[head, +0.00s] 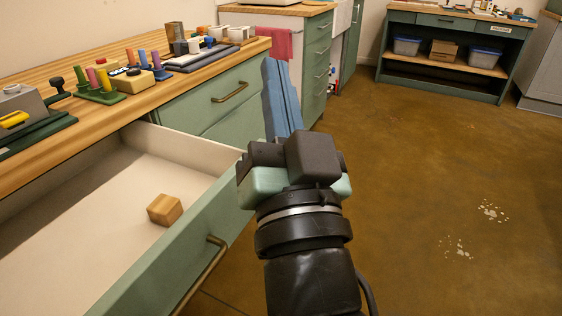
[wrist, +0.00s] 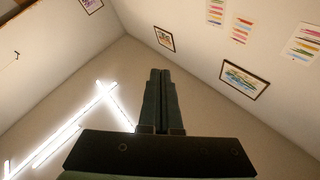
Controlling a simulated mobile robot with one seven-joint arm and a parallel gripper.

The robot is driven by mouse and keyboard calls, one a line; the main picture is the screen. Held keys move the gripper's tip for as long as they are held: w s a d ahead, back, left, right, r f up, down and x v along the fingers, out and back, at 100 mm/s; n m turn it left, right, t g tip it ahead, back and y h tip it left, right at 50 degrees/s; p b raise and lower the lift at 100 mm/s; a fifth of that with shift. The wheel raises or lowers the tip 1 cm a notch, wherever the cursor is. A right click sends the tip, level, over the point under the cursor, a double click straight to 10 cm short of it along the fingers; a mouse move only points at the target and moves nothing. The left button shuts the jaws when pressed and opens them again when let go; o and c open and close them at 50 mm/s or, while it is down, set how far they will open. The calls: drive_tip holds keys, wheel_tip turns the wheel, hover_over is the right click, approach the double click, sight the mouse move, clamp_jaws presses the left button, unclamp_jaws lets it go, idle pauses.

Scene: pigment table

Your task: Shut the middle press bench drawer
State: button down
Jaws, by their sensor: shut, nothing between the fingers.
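A green drawer (head: 200,237) of the wooden-topped bench stands pulled far out at the lower left in the head view. It has a pale inside and a brass bar handle (head: 205,275). A small wooden block (head: 164,210) lies in it. My gripper (head: 270,64) is raised beside the drawer's right front corner, fingers pointing up and together. In the head view it overlaps that corner; contact cannot be told. In the wrist view the shut fingers (wrist: 160,75) are empty against the ceiling and walls. The drawer is not in the wrist view.
The bench top (head: 130,108) holds colored pegs, blocks and trays. A closed drawer with a brass handle (head: 230,92) is right of the open one. Brown floor (head: 440,170) is clear on the right. A shelf bench (head: 447,50) with bins stands at the back.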

drive_tip(key=s+f+m+g+y+p, duration=0.15)
drive_tip(key=f+m, duration=0.25)
drive_tip(key=f, duration=0.5)
drive_tip(key=s+f+m+g, duration=0.2)
drive_tip(key=f+m+g, duration=0.15)
drive_tip(key=f, duration=0.55)
drive_tip(key=s+f+m+g+y+p, duration=0.15)
drive_tip(key=f+m, duration=0.25)
drive_tip(key=f, duration=0.5)
drive_tip(key=shift+t+h, duration=0.25)
drive_tip(key=shift+h, duration=0.25)
drive_tip(key=shift+s+a+x, duration=0.15)
drive_tip(key=shift+a+x, duration=0.25)
drive_tip(key=shift+x, duration=1.55)
drive_tip(key=shift+s+a+x, duration=0.15)
drive_tip(key=shift+a+x, duration=0.2)
drive_tip(key=shift+x, duration=1.6)
drive_tip(key=shift+s+a+x, duration=0.15)
drive_tip(key=shift+a+x, duration=0.25)
drive_tip(key=shift+x, duration=1.55)
drive_tip(key=shift+f, duration=0.1)
